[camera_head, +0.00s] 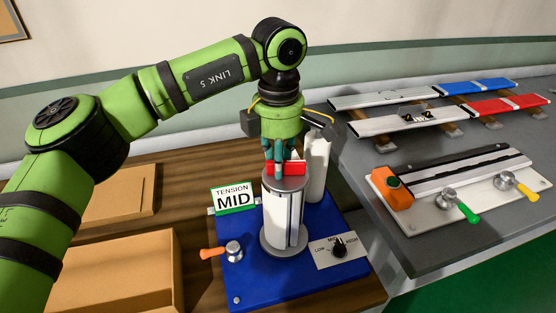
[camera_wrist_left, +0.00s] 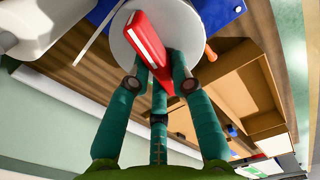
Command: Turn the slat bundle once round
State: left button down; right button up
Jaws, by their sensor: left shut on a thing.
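The slat bundle (camera_head: 282,218) looks like a pale upright column with dark vertical gaps, standing on a round grey base on the blue plate (camera_head: 245,284). A grey disc (camera_head: 272,184) caps it; in the left wrist view the disc (camera_wrist_left: 128,40) is pale and round. A red bar with a white stripe (camera_head: 295,168) sits at the disc; it also shows in the left wrist view (camera_wrist_left: 150,42). My left gripper (camera_head: 281,160) comes from above, its teal fingers (camera_wrist_left: 160,85) closed around the red bar. The fingers partly hide the bar. My right gripper is not in view.
A white bottle-like cylinder (camera_head: 317,170) stands close behind the bundle. A TENSION MID sign (camera_head: 234,198), an orange-handled clamp (camera_head: 232,252) and a dial (camera_head: 339,247) surround it. Cardboard boxes (camera_head: 112,265) lie left. A grey bench (camera_head: 365,165) right holds coloured profiles and a fixture.

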pick_arm(q)
jog(key=shift+w+d+r+m, duration=0.1)
jog(key=shift+w+m, duration=0.05)
jog(key=shift+m, duration=0.8)
jog(key=shift+w+d+r+m, duration=0.1)
jog(key=shift+m, duration=0.85)
jog(key=c, duration=1.1)
grip_release()
jog(key=shift+f, duration=0.1)
notch_tip(320, 180, up, 12)
